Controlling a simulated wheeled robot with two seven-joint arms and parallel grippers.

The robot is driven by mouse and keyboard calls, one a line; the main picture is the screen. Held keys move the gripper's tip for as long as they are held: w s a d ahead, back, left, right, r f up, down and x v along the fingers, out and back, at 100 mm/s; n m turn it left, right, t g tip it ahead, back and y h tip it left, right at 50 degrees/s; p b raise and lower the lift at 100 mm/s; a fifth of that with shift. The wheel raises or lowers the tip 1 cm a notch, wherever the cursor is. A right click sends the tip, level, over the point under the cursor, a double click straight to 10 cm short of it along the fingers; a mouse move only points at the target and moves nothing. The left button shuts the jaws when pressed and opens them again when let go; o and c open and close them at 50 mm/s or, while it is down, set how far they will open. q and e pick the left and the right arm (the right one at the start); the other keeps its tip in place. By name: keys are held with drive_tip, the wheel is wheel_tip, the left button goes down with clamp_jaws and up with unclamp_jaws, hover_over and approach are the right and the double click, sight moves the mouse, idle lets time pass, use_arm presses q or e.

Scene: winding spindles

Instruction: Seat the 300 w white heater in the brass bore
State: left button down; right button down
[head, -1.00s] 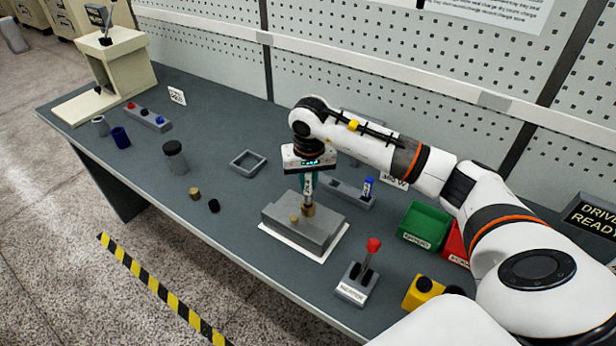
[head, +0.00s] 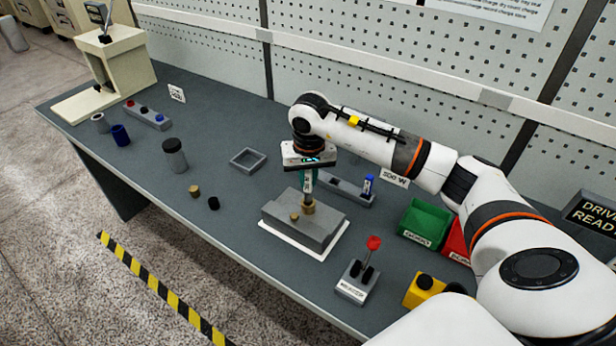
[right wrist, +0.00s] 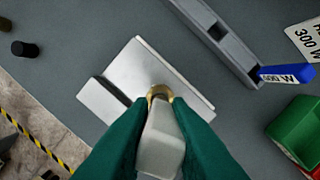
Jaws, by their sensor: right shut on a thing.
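My right gripper (head: 308,188) is shut on a white heater (right wrist: 160,150), which shows between its green fingers in the right wrist view. The heater's lower end is at the brass bore (right wrist: 160,92), whose rim shows just past it. In the head view the brass bore (head: 309,208) stands on top of the grey block (head: 285,222), directly under the fingers. The fingers hide most of the heater there. I cannot tell how deep its tip is in the bore. My left gripper is not in view.
A grey rack (head: 345,191) behind the block holds a blue heater (head: 368,184). A green bin (head: 425,222) stands to the right. A red-knobbed lever (head: 372,243) stands in front. A small brass piece (head: 194,191) and a black one (head: 214,203) lie left of the block.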

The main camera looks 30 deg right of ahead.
sight(308, 188)
idle(0.8)
drive_tip(key=shift+f+b, duration=1.8)
drive_tip(key=shift+b, duration=0.2)
idle(2.1)
drive_tip(key=c, duration=1.3)
unclamp_jaws()
drive_tip(key=r, duration=0.4)
drive_tip(key=s+r+b, duration=0.1)
drive_tip(key=r, duration=0.3)
drive_tip(key=r+b, duration=0.1)
drive_tip(key=r, duration=0.3)
drive_tip(key=shift+s+a, duration=0.15)
drive_tip(key=shift+a, duration=0.15)
drive_tip(key=shift+f, duration=0.1)
